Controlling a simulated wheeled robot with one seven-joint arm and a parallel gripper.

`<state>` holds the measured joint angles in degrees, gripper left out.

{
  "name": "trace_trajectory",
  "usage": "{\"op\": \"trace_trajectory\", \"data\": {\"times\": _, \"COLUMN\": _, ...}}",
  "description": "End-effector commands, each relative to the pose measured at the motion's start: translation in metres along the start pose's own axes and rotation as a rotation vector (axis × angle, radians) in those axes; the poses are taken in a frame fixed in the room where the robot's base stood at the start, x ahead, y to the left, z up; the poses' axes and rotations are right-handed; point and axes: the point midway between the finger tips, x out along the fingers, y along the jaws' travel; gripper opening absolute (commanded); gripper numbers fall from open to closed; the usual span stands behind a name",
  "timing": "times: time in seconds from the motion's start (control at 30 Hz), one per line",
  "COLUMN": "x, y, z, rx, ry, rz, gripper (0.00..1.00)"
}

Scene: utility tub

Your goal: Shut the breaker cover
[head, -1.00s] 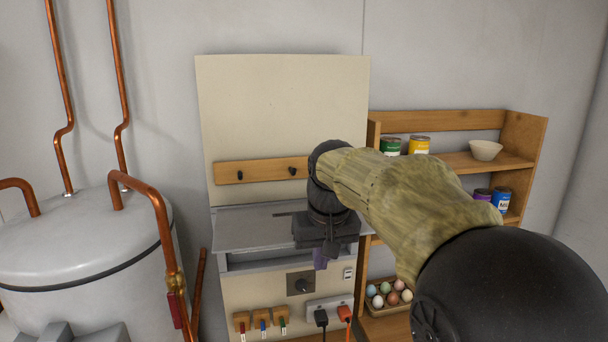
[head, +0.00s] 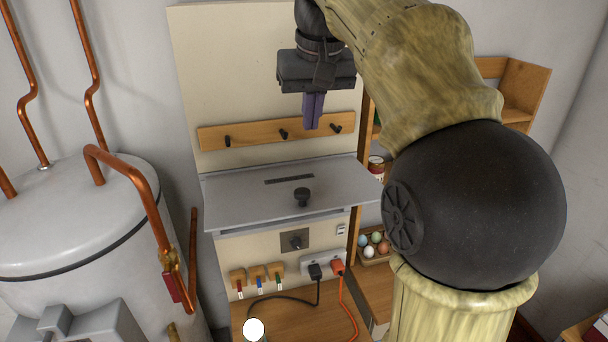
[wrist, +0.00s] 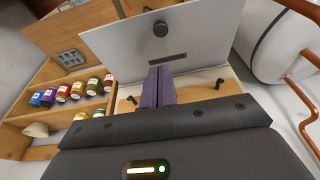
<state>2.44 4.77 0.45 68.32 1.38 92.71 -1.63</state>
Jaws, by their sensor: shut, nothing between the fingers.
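The breaker cover is a grey metal flap (head: 245,195) with a black knob (head: 302,197) and a dark slot. It juts out from the cream panel, open, with its front edge standing off the panel below. My gripper (head: 312,127) has purple fingers, pressed together with nothing between them. They point down, above the cover and in front of the peg rail, apart from the knob. In the wrist view the cover (wrist: 205,38) and its knob (wrist: 160,28) lie beyond the fingertips (wrist: 160,70). What is behind the cover is hidden.
A wooden peg rail (head: 255,135) is above the cover. A dial (head: 294,241), hanging tags and plugged cords are below it. A grey tank (head: 70,220) with copper pipes stands left. A wooden shelf (wrist: 75,90) with cans stands beside the panel.

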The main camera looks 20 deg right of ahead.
Motion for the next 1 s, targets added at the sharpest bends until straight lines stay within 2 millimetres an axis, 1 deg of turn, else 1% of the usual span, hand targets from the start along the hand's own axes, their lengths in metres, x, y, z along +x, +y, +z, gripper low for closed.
{"op": "trace_trajectory", "data": {"times": 0.13, "x": 0.011, "y": -0.001, "z": 0.000, "rx": -0.002, "ry": -0.003, "rz": -0.001, "gripper": 0.00}}
{"op": "trace_trajectory", "data": {"times": 0.27, "x": 0.027, "y": -0.002, "z": 0.001, "rx": -0.003, "ry": -0.003, "rz": -0.001, "gripper": 0.00}}
{"op": "trace_trajectory", "data": {"times": 0.73, "x": 0.097, "y": -0.003, "z": 0.001, "rx": -0.005, "ry": -0.005, "rz": -0.001, "gripper": 0.00}}
{"op": "trace_trajectory", "data": {"times": 1.0, "x": 0.125, "y": -0.004, "z": 0.010, "rx": -0.005, "ry": -0.004, "rz": -0.001, "gripper": 0.00}}
